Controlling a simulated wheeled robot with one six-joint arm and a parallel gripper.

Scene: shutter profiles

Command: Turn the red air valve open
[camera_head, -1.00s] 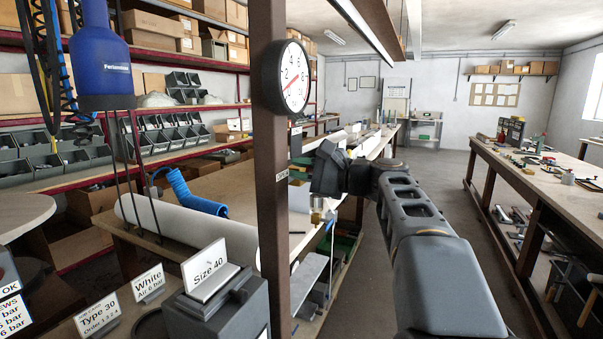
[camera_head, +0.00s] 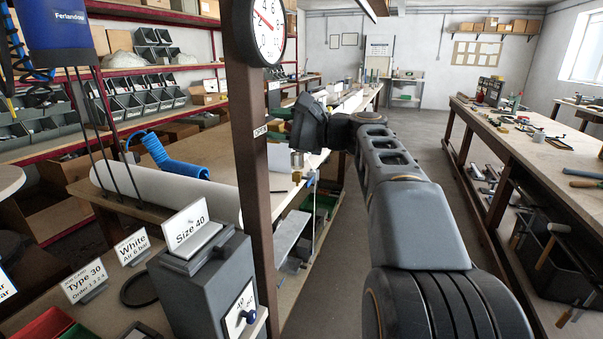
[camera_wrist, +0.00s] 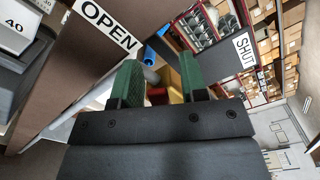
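My gripper (camera_wrist: 160,78) shows in the wrist view with its two green fingers apart. A small patch of red and tan (camera_wrist: 172,93) shows in the gap; I cannot tell whether it is the red air valve or background. No clear valve handle shows. In the head view my gripper (camera_head: 298,158) points down, just right of the brown post, its fingers small and partly dark. An OPEN sign (camera_wrist: 108,26) is on the post at the left of the wrist view. A SHUT sign (camera_wrist: 244,58) is at the right.
The brown post (camera_head: 251,130) carries a round gauge (camera_head: 268,26) close to my arm. A grey box (camera_head: 205,285) with a Size 40 card stands in front. A white roll and blue hose (camera_head: 170,160) lie on the left bench. The aisle floor (camera_head: 425,150) is clear.

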